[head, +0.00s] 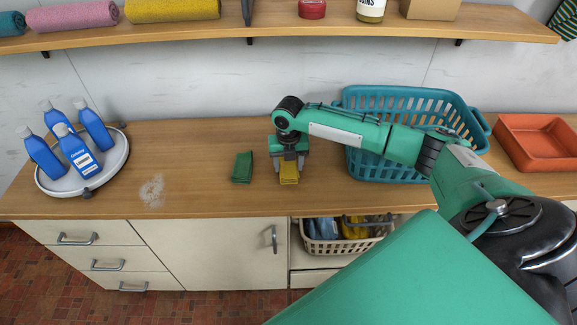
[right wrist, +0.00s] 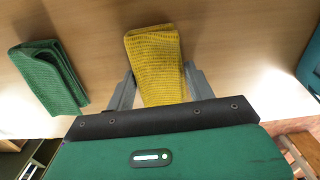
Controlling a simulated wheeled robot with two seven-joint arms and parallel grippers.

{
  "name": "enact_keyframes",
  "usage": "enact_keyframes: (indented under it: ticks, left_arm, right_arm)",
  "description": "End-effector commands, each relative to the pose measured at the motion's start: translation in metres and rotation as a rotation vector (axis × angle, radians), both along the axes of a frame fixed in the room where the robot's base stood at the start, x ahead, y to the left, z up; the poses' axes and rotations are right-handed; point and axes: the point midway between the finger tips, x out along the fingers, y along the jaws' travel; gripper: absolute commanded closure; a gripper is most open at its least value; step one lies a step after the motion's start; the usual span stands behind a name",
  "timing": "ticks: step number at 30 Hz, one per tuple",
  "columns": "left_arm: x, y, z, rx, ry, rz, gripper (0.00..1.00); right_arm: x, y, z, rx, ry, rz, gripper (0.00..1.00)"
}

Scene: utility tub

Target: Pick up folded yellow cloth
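The folded yellow cloth (head: 289,178) lies on the wooden counter, and it fills the middle of the right wrist view (right wrist: 156,62). My right gripper (head: 289,165) points down over it, with its fingers apart. In the right wrist view, one finger stands on each side of the cloth, close to its edges; I cannot tell whether they touch it. The near end of the cloth is hidden behind the gripper body in the right wrist view. My left gripper is not in view.
A folded green cloth (head: 242,167) lies just left of the yellow one. A teal basket (head: 405,98) stands behind and right, under my arm. Blue bottles stand on a round tray (head: 111,165) at left. A shelf (head: 300,20) runs above; an orange tray (head: 540,145) sits far right.

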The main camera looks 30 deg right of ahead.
Motion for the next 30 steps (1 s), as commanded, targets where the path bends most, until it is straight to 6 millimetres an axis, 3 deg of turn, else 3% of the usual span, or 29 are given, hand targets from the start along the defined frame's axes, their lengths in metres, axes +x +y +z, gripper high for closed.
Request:
enact_keyframes:
  ticks: [11,17,23,30]
  left_arm:
    - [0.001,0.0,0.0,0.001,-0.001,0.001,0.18]
    - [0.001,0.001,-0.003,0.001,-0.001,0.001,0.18]
    - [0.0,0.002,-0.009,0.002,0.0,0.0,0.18]
    - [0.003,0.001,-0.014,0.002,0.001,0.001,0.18]
  right_arm:
    - [0.0,0.0,0.003,0.0,-0.001,0.0,0.69]
    - [0.001,0.0,0.02,0.0,-0.004,0.001,0.69]
    - [0.001,0.0,0.063,-0.001,-0.005,0.0,0.69]
    - [0.002,0.0,0.134,0.0,-0.006,0.0,0.69]
